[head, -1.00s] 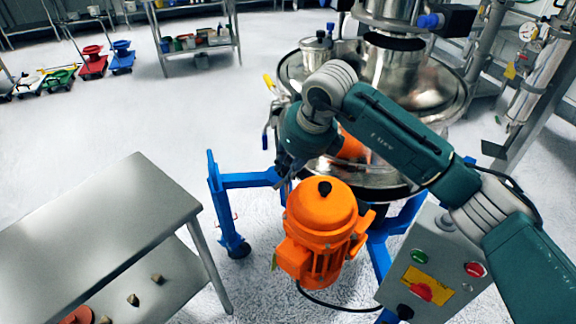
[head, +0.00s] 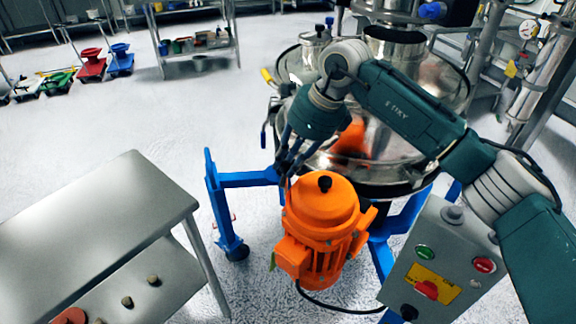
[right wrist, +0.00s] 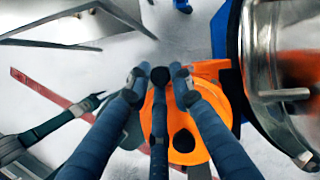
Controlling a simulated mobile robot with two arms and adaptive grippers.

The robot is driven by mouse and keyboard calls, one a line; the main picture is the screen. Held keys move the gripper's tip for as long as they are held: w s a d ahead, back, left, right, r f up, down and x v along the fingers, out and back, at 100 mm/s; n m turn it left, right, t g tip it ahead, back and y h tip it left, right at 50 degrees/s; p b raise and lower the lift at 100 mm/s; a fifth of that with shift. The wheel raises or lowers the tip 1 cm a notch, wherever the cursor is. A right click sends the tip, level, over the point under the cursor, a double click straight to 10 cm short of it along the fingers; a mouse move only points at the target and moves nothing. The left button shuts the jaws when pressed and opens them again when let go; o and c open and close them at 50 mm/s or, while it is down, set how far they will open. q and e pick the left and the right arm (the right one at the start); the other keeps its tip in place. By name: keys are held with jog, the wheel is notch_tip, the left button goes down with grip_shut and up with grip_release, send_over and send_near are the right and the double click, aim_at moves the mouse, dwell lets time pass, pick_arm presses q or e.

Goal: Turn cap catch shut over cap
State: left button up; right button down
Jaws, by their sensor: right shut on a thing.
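My right gripper (head: 287,164) reaches in from the right and points down beside the sifter, just above and left of the orange motor (head: 318,225). In the right wrist view its three dark fingers (right wrist: 158,78) are drawn together at the tips. The thing held between them is too small or hidden to make out. The steel sifter (head: 385,178) stands behind my arm, which covers part of its lid and rim. A metal clamp-like part (right wrist: 283,96) shows on its rim in the right wrist view. I cannot clearly pick out the cap or its catch. My left gripper is not in view.
A steel table (head: 95,210) stands at the lower left with small pieces on its lower shelf. A blue frame (head: 245,179) carries the sifter. A grey control box (head: 445,262) with buttons is at the lower right. Open floor lies to the left.

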jog(key=shift+w+r+n+g, duration=0.3)
jog(key=shift+r+n, duration=0.05)
jog(key=shift+n, duration=0.55)
jog(key=n+g, duration=0.1)
jog(key=n, duration=0.1)
jog(key=shift+w+a+n, duration=0.1)
jog(key=shift+n, duration=0.3)
jog(key=shift+a+n+g+p, duration=0.1)
jog(key=shift+n+g+p, duration=0.75)
jog(key=shift+n, duration=1.45)
jog(key=c, duration=1.6)
grip_release()
jog(key=shift+o, duration=0.2)
jog(key=shift+a+f, duration=0.1)
jog(key=shift+f, duration=0.05)
jog(key=v, duration=1.2)
